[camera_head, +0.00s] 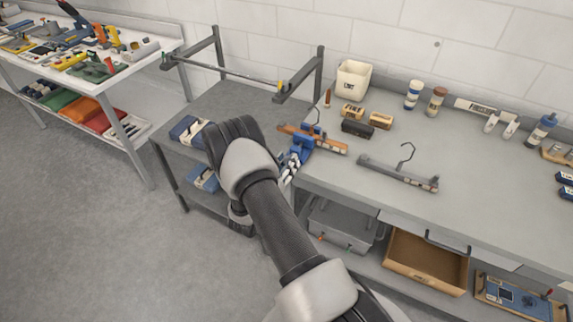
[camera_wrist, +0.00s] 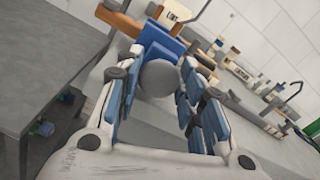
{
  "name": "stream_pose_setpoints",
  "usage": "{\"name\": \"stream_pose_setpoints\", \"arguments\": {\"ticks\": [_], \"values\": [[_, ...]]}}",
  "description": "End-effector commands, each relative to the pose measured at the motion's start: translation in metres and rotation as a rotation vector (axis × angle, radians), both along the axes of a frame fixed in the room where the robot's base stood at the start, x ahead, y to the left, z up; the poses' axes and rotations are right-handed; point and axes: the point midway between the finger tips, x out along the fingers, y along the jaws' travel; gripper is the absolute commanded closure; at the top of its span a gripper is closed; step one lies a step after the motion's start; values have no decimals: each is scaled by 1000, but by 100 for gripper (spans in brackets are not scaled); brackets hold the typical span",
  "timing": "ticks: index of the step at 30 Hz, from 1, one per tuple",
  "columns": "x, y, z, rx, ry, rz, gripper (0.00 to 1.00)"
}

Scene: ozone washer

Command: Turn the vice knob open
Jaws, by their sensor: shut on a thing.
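The blue vice (camera_head: 301,147) sits at the near edge of the grey workbench; it also shows in the wrist view (camera_wrist: 155,43). Its round grey knob (camera_wrist: 158,77) faces the wrist camera. My gripper (camera_head: 289,172) is at the front of the vice, with its two blue-padded fingers on either side of the knob. In the wrist view my gripper (camera_wrist: 153,80) is shut on the knob. In the head view the knob is hidden by my gripper and arm. A wooden hanger (camera_head: 330,145) lies at the vice, partly behind it.
The workbench (camera_head: 380,205) holds a grey hanger (camera_head: 398,172), a white bin (camera_head: 352,82), brushes (camera_head: 380,121) and bottles. A lower grey table (camera_head: 225,100) stands left of the vice. Open floor lies at left.

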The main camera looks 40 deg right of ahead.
Motion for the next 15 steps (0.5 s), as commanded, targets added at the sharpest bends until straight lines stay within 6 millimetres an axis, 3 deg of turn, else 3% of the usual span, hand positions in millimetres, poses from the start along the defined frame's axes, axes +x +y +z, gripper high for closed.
{"name": "stream_pose_setpoints", "arguments": {"ticks": [15], "values": [[1, 1, -1, -116, 285, -1, 88]]}}
